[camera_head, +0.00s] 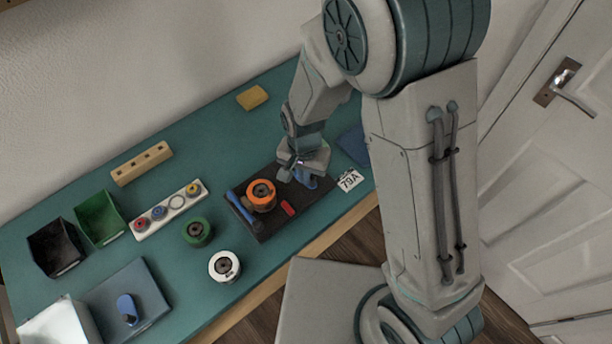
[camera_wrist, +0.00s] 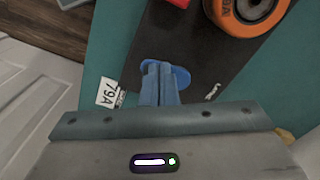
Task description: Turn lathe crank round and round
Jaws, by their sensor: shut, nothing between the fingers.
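The dark lathe board (camera_head: 268,228) lies on the bench, with an orange spool (camera_head: 262,194) on it. The spool also shows at the top right of the wrist view (camera_wrist: 232,22). A blue rounded part (camera_wrist: 181,77), perhaps the crank, lies on the board's end under my gripper. My gripper (camera_head: 306,183) points down over the end of the board, to the right of the spool. Its blue fingers are shut together with nothing between them (camera_wrist: 158,67). The fingertips overlap the blue part in the wrist view; I cannot tell whether they touch it.
A blue lever (camera_head: 241,209) and a red piece (camera_head: 288,208) are on the board. A "79A" label (camera_head: 350,180) lies to its right. Green (camera_head: 196,232) and white (camera_head: 224,266) spools stand to the left. Bins and a yellow block (camera_head: 252,97) are farther off. Bare bench lies behind the board.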

